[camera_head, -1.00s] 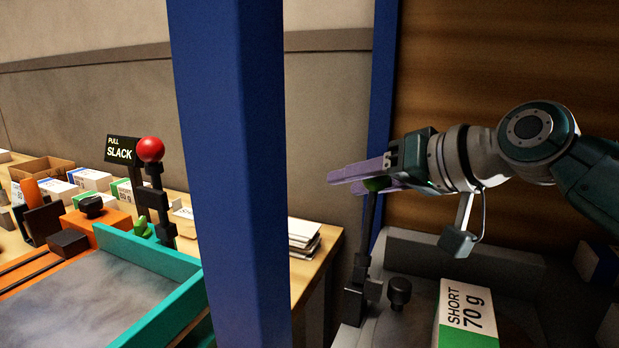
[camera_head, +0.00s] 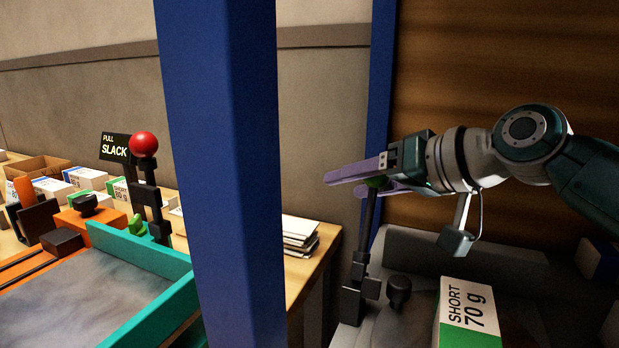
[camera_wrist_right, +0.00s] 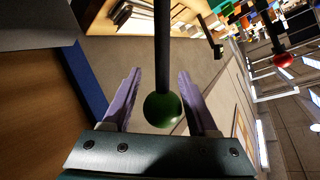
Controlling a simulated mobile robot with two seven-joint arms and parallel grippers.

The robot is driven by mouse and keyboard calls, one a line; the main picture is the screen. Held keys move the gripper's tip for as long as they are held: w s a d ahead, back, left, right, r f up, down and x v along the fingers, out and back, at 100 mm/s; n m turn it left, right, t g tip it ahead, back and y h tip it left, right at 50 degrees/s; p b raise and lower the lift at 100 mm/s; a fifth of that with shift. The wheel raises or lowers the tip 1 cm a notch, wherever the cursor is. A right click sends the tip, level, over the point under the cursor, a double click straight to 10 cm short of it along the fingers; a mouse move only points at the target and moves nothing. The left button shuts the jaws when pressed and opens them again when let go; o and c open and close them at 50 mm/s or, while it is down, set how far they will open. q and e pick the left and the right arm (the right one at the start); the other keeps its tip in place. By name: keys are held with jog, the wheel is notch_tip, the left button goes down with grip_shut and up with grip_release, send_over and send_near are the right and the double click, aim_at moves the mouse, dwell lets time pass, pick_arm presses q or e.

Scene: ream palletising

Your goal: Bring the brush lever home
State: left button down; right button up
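A dark lever with a green ball knob (camera_head: 376,182) stands at the right, its black rod rising from a pivot (camera_head: 357,290) on the grey machine. The rod leans slightly right towards the top. No label shows on it. My right gripper (camera_head: 345,184) is at the knob, its purple fingers pointing left. In the right wrist view the green knob (camera_wrist_right: 163,109) sits between the two parted fingers, close to both; firm contact on both sides does not show. My left gripper is out of view.
A blue post (camera_head: 225,170) stands left of the lever. Beyond it are a red-knobbed lever (camera_head: 144,145) beside a "PULL SLACK" sign (camera_head: 115,147) and a teal-edged tray (camera_head: 160,262). A "SHORT 70 g" ream (camera_head: 468,315) and a black knob (camera_head: 399,287) are below my right arm.

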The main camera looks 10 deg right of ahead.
jog(key=shift+o, duration=0.8)
jog(key=shift+r, duration=0.15)
jog(key=p+v, duration=0.1)
jog(key=v, duration=0.8)
jog(key=shift+s+d+r, duration=0.2)
jog(key=shift+s, duration=0.1)
